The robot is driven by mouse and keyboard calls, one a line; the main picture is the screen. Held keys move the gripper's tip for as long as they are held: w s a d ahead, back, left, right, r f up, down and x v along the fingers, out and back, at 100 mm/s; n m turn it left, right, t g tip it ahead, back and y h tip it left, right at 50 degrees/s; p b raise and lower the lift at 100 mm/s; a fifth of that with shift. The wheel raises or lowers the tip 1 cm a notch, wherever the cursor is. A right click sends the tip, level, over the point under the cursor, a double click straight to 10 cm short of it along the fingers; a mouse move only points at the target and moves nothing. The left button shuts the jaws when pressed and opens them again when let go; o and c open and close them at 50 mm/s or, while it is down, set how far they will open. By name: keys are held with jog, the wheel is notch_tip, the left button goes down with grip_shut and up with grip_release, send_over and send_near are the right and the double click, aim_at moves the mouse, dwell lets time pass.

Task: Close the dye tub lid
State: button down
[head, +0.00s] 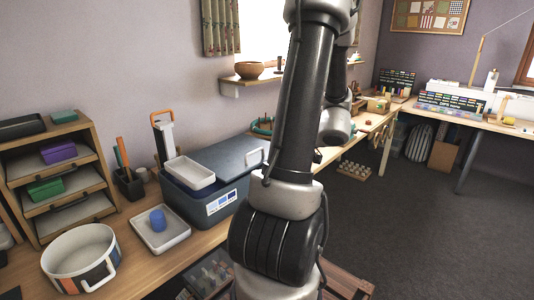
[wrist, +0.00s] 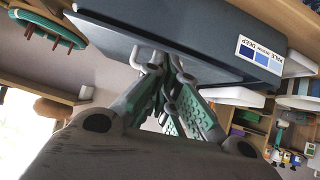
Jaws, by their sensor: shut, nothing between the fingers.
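The dye tub (head: 205,208) is a dark blue box with a colour label on the bench in the head view. Its grey-blue lid (head: 229,153) lies over the right part, with a white handle (head: 256,158) at its right side. A white tray (head: 189,172) shows at the left part of the top. In the wrist view the tub (wrist: 205,22) appears upside down across the top, with its label (wrist: 260,52). My gripper (wrist: 172,62) is shut and empty, close to the tub's side and the white handle (wrist: 151,62); contact is unclear. My arm hides the gripper in the head view.
A white tray (head: 160,236) with a blue jar (head: 158,220) sits in front of the tub. A round basket (head: 80,254) and wooden shelf unit (head: 60,180) stand left. A wall shelf (head: 250,80) holds a bowl.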

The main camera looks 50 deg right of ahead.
notch_tip(320, 180, up, 9)
jog(key=w+t, duration=0.2)
jog(key=w, duration=0.1)
jog(key=shift+m+y, duration=0.3)
jog(key=shift+m, duration=0.1)
jog(key=w+f, duration=0.3)
jog(key=w, duration=0.1)
jog(key=w+f, duration=0.4)
jog(key=shift+d, duration=0.2)
jog(key=shift+f, duration=0.55)
